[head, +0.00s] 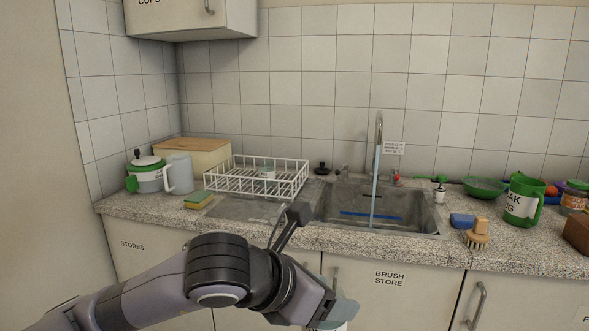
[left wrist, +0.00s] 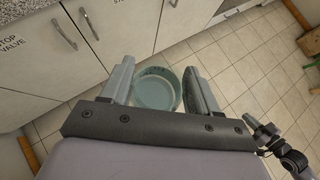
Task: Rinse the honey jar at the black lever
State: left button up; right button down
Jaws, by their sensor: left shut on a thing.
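My left gripper (head: 340,312) is low in front of the cabinet doors, below the counter edge. It is shut on a pale, see-through round jar, which I take for the honey jar (left wrist: 156,94); it sits between the two fingers in the left wrist view. Its label cannot be read. In the head view it is mostly hidden or cut off by the lower edge. A black lever (head: 322,169) stands behind the sink, left of the tap (head: 379,130). A stream of water falls from the tap into the sink (head: 425,215).
A white dish rack (head: 303,180) and a sponge (head: 199,198) are left of the sink. A red-topped control (head: 396,178) is right of the tap. A blue block (head: 462,220), a brush (head: 478,238) and a green mug (head: 523,200) stand on the right counter.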

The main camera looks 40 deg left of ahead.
aim_at(344, 166)
jog(key=u, duration=1.1)
